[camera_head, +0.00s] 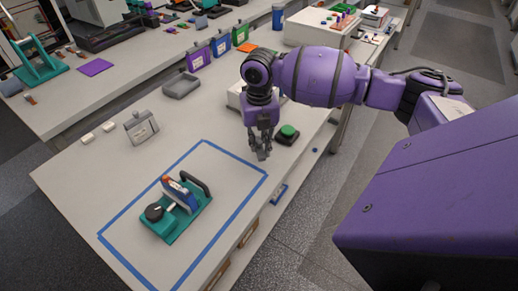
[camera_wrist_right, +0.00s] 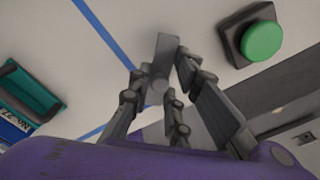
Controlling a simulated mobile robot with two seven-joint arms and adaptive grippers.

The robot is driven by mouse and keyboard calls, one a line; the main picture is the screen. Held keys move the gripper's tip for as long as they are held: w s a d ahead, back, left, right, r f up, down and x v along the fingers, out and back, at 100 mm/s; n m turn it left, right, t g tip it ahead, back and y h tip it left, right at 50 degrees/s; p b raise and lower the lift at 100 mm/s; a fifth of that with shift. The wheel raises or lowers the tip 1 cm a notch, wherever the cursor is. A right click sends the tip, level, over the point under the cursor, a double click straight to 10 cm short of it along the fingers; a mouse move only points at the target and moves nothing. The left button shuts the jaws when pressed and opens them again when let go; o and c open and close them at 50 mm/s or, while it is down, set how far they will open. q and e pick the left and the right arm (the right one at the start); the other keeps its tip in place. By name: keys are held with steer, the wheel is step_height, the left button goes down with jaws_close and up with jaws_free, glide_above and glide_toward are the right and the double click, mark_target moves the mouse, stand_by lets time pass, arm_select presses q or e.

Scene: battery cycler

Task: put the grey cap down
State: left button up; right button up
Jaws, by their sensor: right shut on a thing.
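My right gripper (camera_head: 262,152) hangs above the white bench, fingers down, near the right corner of the blue tape outline. It also shows in the right wrist view (camera_wrist_right: 172,82), where its fingers close around a small grey piece (camera_wrist_right: 163,50), apparently the grey cap. The fingers hide part of this piece, and in the head view it is hard to tell from the grey fingers. Whether it touches the bench cannot be told. My left gripper is not in view.
A teal fixture (camera_head: 160,225) with a black knob and a blue-labelled cell stands inside the blue tape outline (camera_head: 120,258). A green button on a dark base (camera_head: 288,132) is close to the right of my gripper. A grey tray (camera_head: 181,87) and a grey pouch-like item (camera_head: 141,128) lie farther left.

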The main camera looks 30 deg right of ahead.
mark_target(259, 147)
step_height(259, 147, down, 3)
steer(key=shift+r, duration=0.1)
steer(key=shift+f, duration=0.35)
steer(key=o, duration=0.8)
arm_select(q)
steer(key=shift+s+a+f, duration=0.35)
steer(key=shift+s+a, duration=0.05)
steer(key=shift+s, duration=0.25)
arm_select(e)
steer(key=shift+o, duration=0.2)
steer(key=shift+r, duration=0.1)
